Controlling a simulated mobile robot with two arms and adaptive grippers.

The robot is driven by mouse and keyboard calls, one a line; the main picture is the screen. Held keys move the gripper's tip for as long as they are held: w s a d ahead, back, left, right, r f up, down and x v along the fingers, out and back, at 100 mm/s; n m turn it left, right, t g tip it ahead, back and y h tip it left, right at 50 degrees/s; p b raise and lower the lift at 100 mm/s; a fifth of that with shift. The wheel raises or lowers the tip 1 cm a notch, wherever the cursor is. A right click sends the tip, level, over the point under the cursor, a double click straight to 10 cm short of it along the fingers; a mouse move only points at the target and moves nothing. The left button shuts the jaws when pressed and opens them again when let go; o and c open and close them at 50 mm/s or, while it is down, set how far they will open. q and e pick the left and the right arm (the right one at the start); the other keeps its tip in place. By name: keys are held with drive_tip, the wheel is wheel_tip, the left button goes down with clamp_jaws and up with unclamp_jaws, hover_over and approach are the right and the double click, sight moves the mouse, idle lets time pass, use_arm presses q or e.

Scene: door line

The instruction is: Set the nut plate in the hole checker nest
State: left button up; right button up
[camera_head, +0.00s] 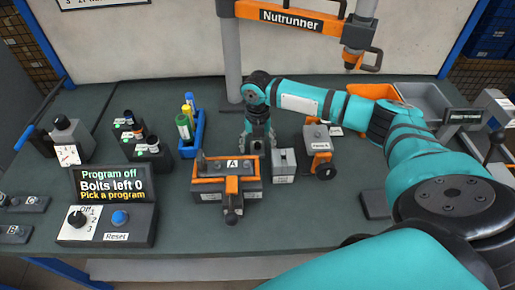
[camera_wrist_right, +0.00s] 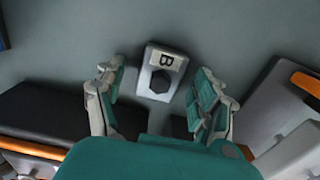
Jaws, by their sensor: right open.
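The nut plate seems to be the small grey plate (camera_wrist_right: 172,53) marked "B" with a dark hexagon, lying on the bench in the right wrist view. My right gripper (camera_wrist_right: 155,88) is open, with a finger on either side of the plate and gaps to both. In the head view my right gripper (camera_head: 258,143) points down behind the fixture marked "A" (camera_head: 216,183), and I cannot make out the plate there. I cannot tell for sure which device is the hole checker; a grey block (camera_head: 284,167) and a grey-orange device (camera_head: 318,145) stand right of the gripper. My left gripper is not in view.
A control box (camera_head: 105,225) with a screen stands front left. Bottles in a blue holder (camera_head: 191,140) and dark holders (camera_head: 140,145) stand behind it. An orange bin (camera_head: 373,92) and a grey bin (camera_head: 420,100) are at the back right. The nutrunner (camera_head: 290,17) hangs above.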

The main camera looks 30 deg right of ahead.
clamp_jaws()
idle(0.4)
drive_tip(key=shift+r, duration=0.15)
